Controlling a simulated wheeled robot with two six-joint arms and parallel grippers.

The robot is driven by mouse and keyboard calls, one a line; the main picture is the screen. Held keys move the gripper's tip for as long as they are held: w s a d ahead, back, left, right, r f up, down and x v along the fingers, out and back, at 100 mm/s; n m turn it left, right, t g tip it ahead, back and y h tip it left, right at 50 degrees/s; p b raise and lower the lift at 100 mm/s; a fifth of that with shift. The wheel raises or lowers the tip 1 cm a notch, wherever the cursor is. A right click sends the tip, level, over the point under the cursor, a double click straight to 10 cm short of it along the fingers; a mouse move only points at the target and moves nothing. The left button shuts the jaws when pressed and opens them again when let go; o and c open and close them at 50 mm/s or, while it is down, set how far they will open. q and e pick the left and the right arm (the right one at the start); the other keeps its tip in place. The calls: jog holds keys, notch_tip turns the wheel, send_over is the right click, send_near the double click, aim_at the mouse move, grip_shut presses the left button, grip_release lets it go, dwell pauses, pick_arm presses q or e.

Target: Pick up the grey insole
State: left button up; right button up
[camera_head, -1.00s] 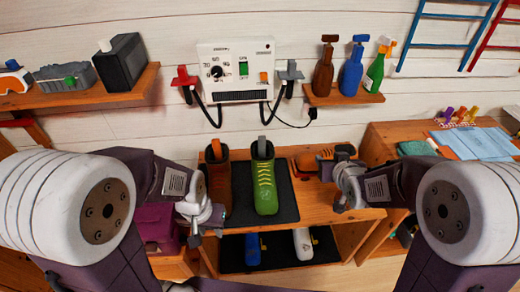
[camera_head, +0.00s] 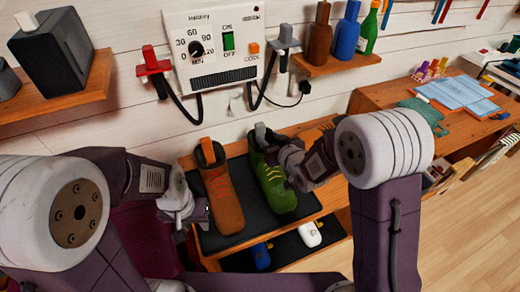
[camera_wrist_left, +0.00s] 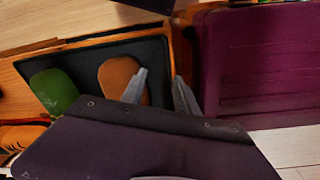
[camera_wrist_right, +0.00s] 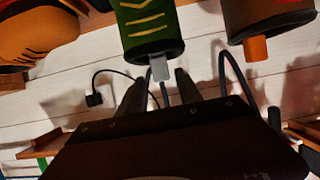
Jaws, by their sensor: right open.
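The grey insole (camera_head: 261,131) sticks up out of the green boot (camera_head: 270,180), which stands on a dark mat. In the right wrist view, the grey insole (camera_wrist_right: 159,68) shows just outside the boot's opening, close to and between the lines of the two fingers. My right gripper (camera_wrist_right: 159,94) is open and empty at that opening; in the head view its wrist partly covers the boot. My left gripper (camera_wrist_left: 158,88) looks open and empty, left of the brown boot (camera_head: 222,198). An orange insole (camera_head: 208,149) sticks out of the brown boot.
A white dryer box (camera_head: 220,50) with hoses hangs on the wall behind. Bottles (camera_head: 347,32) stand on a shelf at upper right. Blue and white items lie on the lower shelf. A desk (camera_head: 395,100) stands to the right and a purple box (camera_wrist_left: 255,65) beside my left gripper.

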aim_at(262, 132)
jog(key=x, duration=0.8)
jog(key=shift+w+f, duration=0.15)
jog(key=shift+w, duration=0.05)
jog(key=shift+s+d, duration=0.1)
grip_shut()
